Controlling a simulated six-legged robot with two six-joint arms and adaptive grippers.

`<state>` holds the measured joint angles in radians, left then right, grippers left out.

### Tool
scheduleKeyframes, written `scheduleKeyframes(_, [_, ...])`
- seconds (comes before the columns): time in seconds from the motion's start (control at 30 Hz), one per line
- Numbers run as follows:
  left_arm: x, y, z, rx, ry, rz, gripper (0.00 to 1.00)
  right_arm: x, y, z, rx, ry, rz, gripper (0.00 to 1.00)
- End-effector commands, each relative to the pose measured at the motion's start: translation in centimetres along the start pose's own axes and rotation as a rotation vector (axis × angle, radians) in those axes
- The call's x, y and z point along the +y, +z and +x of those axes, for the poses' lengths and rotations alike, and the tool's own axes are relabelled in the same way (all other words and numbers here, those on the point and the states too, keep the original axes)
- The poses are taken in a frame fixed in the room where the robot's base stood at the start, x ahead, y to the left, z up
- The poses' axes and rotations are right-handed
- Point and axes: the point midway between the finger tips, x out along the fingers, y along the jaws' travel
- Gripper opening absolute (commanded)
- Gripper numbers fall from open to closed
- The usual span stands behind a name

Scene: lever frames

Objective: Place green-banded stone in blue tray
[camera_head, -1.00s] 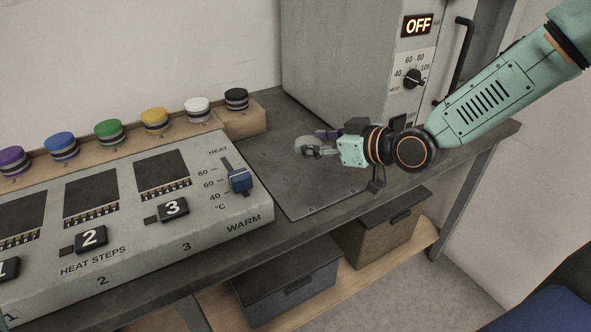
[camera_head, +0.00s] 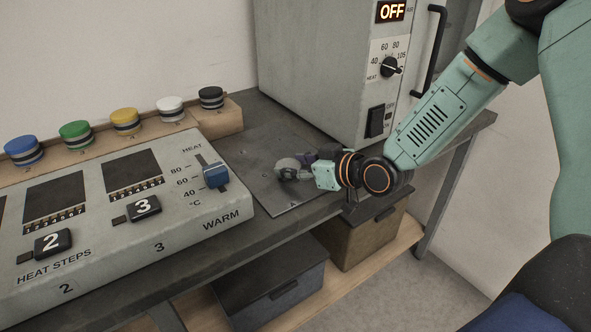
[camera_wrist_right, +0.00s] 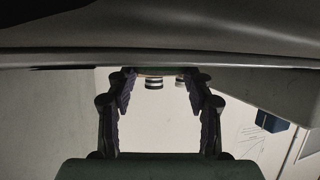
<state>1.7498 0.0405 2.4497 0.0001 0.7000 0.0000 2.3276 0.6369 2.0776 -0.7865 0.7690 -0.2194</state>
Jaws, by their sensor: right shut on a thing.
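My right gripper (camera_head: 293,171) is low over the dark plate beside the oven, shut on a pale grey rounded stone (camera_head: 287,163). I cannot make out a green band on it in the head view. In the right wrist view the gripper's fingers (camera_wrist_right: 160,88) stand at both sides, and a narrow dark greenish strip (camera_wrist_right: 160,72) shows between their tips; I cannot tell whether it is the stone. I cannot make out a blue tray for certain. My left gripper is not in view.
A dark metal plate (camera_head: 262,180) lies on the bench. The grey oven (camera_head: 310,70) stands behind, its display reading OFF. The heat-step console (camera_head: 180,215) and a wooden rack of coloured knobs (camera_head: 125,122) are at left. Lidded boxes (camera_head: 280,290) sit on the shelf below.

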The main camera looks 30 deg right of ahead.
Motion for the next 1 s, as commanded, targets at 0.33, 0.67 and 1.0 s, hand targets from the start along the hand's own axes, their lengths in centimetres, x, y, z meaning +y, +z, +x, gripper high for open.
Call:
scheduleKeyframes(0.33, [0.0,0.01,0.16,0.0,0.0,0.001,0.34,0.02,0.24,0.11,0.001,0.001,0.0,0.19])
scheduleKeyframes(0.67, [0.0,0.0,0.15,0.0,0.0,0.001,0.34,0.02,0.26,0.11,0.001,0.001,0.0,0.75])
scheduleKeyframes(1.0, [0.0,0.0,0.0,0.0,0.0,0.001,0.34,0.02,0.02,0.01,0.002,0.001,0.0,0.75])
